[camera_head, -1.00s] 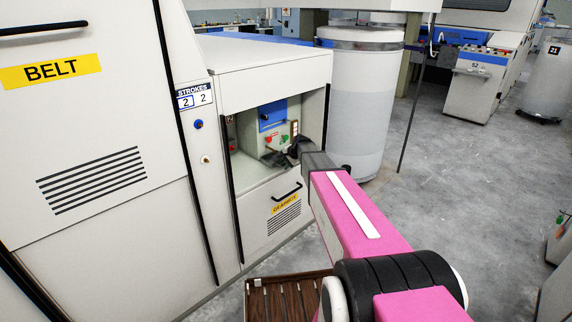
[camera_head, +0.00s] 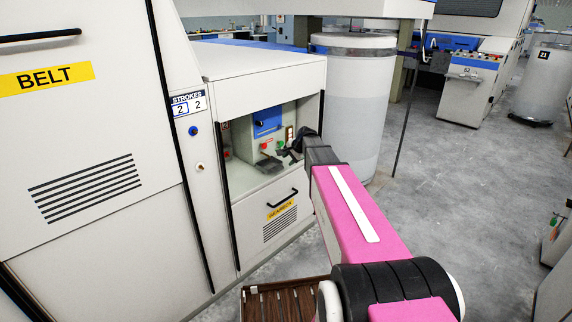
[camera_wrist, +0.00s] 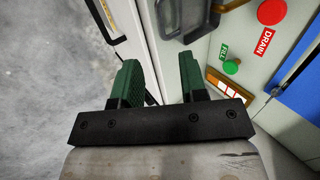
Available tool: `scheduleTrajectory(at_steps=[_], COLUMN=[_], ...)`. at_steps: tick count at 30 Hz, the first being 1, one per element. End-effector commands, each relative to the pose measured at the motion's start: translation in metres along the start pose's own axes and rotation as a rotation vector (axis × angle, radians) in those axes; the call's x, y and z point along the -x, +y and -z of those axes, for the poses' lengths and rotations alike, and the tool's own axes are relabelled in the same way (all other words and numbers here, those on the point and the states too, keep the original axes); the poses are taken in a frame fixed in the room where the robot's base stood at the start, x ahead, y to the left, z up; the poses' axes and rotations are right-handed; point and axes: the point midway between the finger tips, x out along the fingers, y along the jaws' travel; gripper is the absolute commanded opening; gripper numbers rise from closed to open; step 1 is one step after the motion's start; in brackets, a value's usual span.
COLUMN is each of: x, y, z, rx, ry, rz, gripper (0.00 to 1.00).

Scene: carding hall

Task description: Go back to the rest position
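My gripper (camera_wrist: 160,75) shows in the wrist view with two green fingers spread apart and nothing between them. In the head view my gripper (camera_head: 291,153) is small and dark, at the right side of an open recess in the pale machine. In the wrist view a red DRAIN button (camera_wrist: 271,11) and a green FILL button (camera_wrist: 232,67) sit on the panel to the right of the fingers. No contact with the panel is visible. My pink arm reaches forward from the lower right of the head view.
The recess's right edge and a white cylinder (camera_head: 352,110) stand close to my wrist. A GEARBOX drawer front (camera_head: 270,215) with a black handle is below. A brown slatted pallet (camera_head: 285,300) lies on the floor. Open grey floor (camera_head: 450,190) is to the right.

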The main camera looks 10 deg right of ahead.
Motion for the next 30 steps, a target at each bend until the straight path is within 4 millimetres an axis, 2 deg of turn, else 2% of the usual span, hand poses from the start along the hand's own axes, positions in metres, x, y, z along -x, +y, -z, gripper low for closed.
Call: scheduleTrajectory(at_steps=[5, 8, 11, 15, 18, 21, 25, 30], x=[0.009, 0.009, 0.013, 0.026, 0.039, 0.051, 0.062, 0.065], y=[0.011, 0.041, 0.087, 0.159, 0.204, 0.237, 0.263, 0.271], z=[-0.010, -0.036, -0.075, -0.133, -0.167, -0.192, -0.209, -0.213], rx=[0.028, 0.109, 0.247, 0.479, 0.630, 0.751, 0.847, 0.886], ry=[-0.005, -0.016, -0.040, -0.101, -0.153, -0.204, -0.249, -0.267], rz=[-0.020, -0.074, -0.165, -0.310, -0.404, -0.477, -0.536, -0.558], gripper=[0.39, 0.39, 0.39, 0.39, 0.39, 0.39, 0.39, 0.39])
